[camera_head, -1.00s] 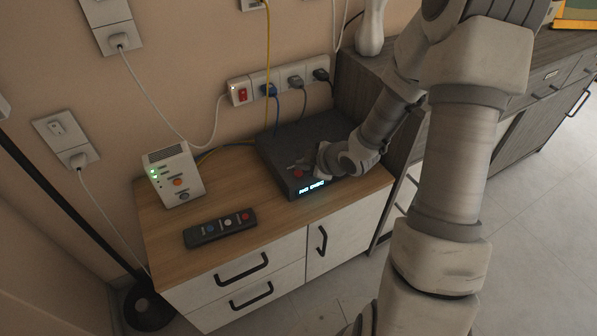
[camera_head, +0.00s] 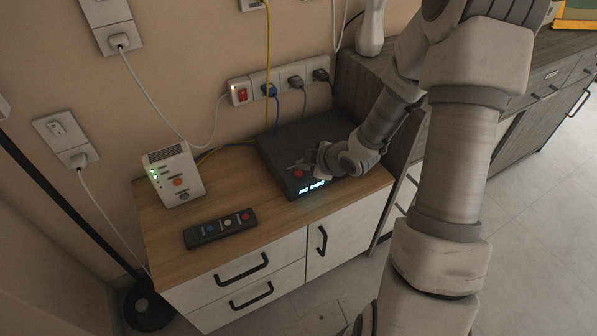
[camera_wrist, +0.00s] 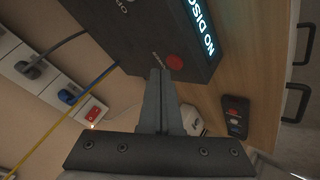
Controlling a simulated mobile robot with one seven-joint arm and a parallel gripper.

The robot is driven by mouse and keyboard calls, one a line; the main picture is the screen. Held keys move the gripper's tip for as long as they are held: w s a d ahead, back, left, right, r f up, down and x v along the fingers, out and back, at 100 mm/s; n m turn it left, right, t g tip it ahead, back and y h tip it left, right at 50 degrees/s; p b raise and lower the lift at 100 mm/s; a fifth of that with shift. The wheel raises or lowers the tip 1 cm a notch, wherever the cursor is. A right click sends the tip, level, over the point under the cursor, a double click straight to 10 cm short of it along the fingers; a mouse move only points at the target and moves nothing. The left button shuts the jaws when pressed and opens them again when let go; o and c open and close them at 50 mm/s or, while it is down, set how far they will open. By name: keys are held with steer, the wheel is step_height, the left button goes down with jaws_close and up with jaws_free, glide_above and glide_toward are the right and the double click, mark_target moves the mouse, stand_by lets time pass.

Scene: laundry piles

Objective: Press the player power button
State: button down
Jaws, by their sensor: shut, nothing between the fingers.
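The player (camera_head: 283,149) is a dark flat box on the wooden cabinet top. Its lit front display (camera_head: 312,187) seems to read "NO DISC", and the text also shows in the wrist view (camera_wrist: 204,28). The red round power button (camera_head: 298,174) is on the player's top near the front left corner; in the wrist view the button (camera_wrist: 174,62) lies just beyond the fingertips. My gripper (camera_head: 296,167) is shut and empty, its tips over the player beside the button. In the wrist view the shut fingers (camera_wrist: 159,74) point at the player; contact with the button cannot be told.
A remote (camera_head: 220,228) lies on the cabinet top (camera_head: 262,218) at the front left. A white router-like box (camera_head: 174,176) with green lights stands left of the player. A power strip (camera_head: 280,84) with a red switch and cables is on the wall behind.

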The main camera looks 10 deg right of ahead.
mark_target(302, 176)
stand_by(0.3)
steer(key=shift+f+b, duration=0.45)
steer(key=shift+f, duration=0.15)
stand_by(0.3)
steer(key=shift+r+p, duration=0.45)
steer(key=shift+r, duration=0.15)
steer(key=shift+r, duration=0.1)
step_height(302, 176, up, 6)
steer(key=p, duration=0.5)
stand_by(1.1)
